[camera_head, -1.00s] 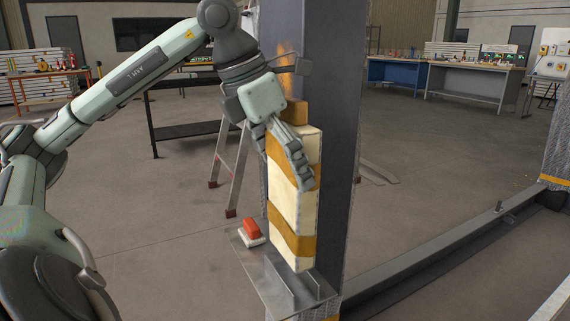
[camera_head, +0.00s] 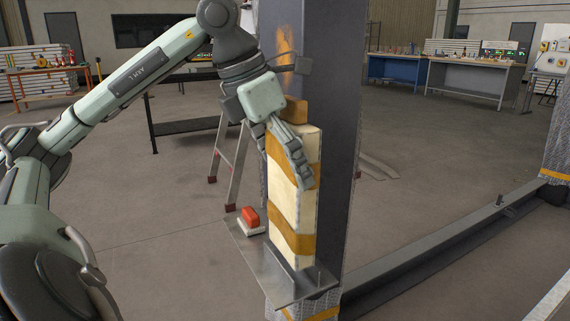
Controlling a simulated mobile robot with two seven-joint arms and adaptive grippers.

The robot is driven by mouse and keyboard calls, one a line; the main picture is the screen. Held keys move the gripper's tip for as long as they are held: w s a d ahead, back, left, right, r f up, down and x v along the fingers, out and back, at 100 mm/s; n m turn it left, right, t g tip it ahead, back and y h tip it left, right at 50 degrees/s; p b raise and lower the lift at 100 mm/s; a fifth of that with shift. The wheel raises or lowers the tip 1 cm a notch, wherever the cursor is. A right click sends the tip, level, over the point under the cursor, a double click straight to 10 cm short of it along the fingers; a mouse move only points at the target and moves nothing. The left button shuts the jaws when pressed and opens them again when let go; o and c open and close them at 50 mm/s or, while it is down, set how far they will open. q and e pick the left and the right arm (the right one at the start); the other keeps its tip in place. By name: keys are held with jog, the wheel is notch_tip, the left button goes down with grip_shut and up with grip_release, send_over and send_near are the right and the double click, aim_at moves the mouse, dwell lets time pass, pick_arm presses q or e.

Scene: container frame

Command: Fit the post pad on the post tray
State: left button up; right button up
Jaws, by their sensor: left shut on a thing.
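The post pad (camera_head: 285,202) is a tall cream block with orange-brown bands. My left gripper (camera_head: 284,160) is shut on its upper part, with one finger across the near face. The pad stands about upright against the dark grey post (camera_head: 340,110). Its lower end is at the post tray (camera_head: 272,284), a grey metal shelf on the post with a small upright at its right side. I cannot tell whether the pad's bottom touches the tray, and the pad hides the tray's back part. My right gripper is not in view.
A red-and-white object (camera_head: 251,220) sits at the tray's left back corner. A stepladder (camera_head: 228,165) and a dark table (camera_head: 187,129) stand behind the post. A long floor beam (camera_head: 430,245) runs off to the right. The floor left of the tray is open.

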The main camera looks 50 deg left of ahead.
aim_at(280, 182)
pick_arm(q)
jog(key=shift+f, duration=0.1)
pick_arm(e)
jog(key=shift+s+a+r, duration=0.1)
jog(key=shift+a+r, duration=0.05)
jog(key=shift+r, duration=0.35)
pick_arm(q)
jog(key=shift+f, duration=0.1)
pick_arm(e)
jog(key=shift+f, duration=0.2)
pick_arm(q)
jog(key=shift+f+b, duration=1)
jog(key=shift+b, duration=0.25)
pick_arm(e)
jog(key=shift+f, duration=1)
pick_arm(q)
jog(key=shift+f, duration=0.1)
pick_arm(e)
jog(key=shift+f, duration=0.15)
pick_arm(q)
jog(key=shift+f+b, duration=1.2)
jog(key=shift+b, duration=0.2)
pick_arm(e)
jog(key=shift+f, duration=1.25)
pick_arm(q)
jog(key=o, duration=0.8)
jog(key=shift+o, duration=0.2)
jog(key=shift+r, duration=0.1)
jog(key=v, duration=1.2)
